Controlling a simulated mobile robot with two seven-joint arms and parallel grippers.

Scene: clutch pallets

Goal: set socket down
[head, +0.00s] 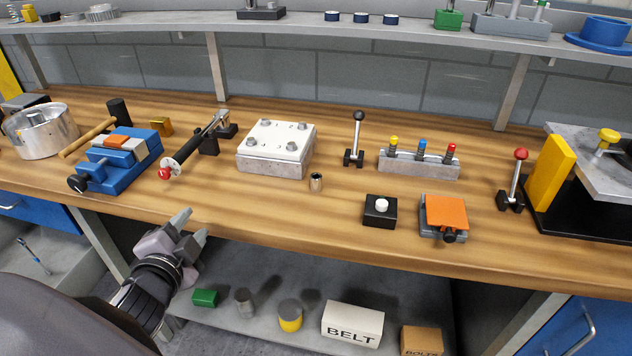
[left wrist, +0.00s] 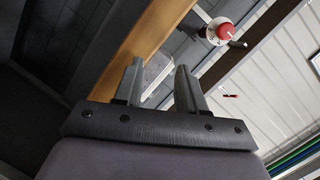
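The socket (head: 316,182) is a small metal cylinder. It stands upright on the wooden bench, just right of the front corner of a white plate with bolts (head: 276,143). My left gripper (head: 194,229) is in front of the bench's front edge, lower left of the socket and well apart from it. Its two fingers are spread with nothing between them. In the left wrist view the fingers (left wrist: 157,85) also show apart and empty. The socket cannot be made out in that view. My right gripper is in neither view.
A torque wrench (head: 194,144) rests on a stand left of the white plate. A blue vise (head: 120,160) is further left. A black button box (head: 380,210) and an orange-topped block (head: 445,213) stand to the right.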

